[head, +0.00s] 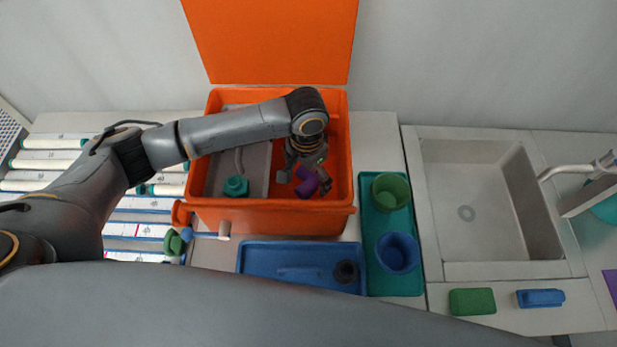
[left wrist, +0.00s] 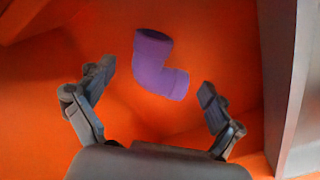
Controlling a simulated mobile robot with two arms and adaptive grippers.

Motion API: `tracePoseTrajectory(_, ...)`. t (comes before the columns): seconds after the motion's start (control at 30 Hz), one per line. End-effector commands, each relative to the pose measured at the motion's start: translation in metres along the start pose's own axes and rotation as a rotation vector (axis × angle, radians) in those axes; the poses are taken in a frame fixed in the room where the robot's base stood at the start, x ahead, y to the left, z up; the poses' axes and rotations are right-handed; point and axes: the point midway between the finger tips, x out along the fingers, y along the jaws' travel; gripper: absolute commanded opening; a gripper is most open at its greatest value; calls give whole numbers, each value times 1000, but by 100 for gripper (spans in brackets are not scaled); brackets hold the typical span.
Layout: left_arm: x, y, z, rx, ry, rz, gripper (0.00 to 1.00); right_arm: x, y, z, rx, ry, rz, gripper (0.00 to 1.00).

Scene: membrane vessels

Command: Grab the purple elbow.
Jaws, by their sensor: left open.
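The purple elbow (head: 307,184) lies on the floor of the orange bin (head: 270,219). In the left wrist view the purple elbow (left wrist: 158,66) is a short bent pipe, just beyond the fingertips and between their lines. My left gripper (head: 305,179) reaches down into the bin from above. Its two fingers (left wrist: 157,85) are spread wide with nothing between them, apart from the elbow. The fingers partly cover the elbow in the head view. My right gripper does not show.
In the bin's left part a grey tray (head: 256,160) holds a teal fitting (head: 236,186). The orange lid (head: 275,40) stands open behind. A blue tray (head: 255,262) is in front; a green tray (head: 370,222) with green and blue cups is right, before the sink (head: 470,180).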

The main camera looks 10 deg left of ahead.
Motion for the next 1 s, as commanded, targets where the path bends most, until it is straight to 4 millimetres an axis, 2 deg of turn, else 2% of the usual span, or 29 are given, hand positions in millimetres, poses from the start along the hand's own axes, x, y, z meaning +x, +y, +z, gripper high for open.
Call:
tracePoseTrajectory(0.1,7,0,0,0,-1,0,92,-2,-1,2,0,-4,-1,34)
tracePoseTrajectory(0.3,8,0,0,1,0,0,92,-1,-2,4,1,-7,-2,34)
tracePoseTrajectory(0.6,7,0,0,0,0,0,34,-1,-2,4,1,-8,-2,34)
tracePoseTrajectory(0.87,6,0,0,0,1,0,34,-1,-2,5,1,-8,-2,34)
tracePoseTrajectory(1.0,-8,0,-2,0,5,0,34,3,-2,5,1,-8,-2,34)
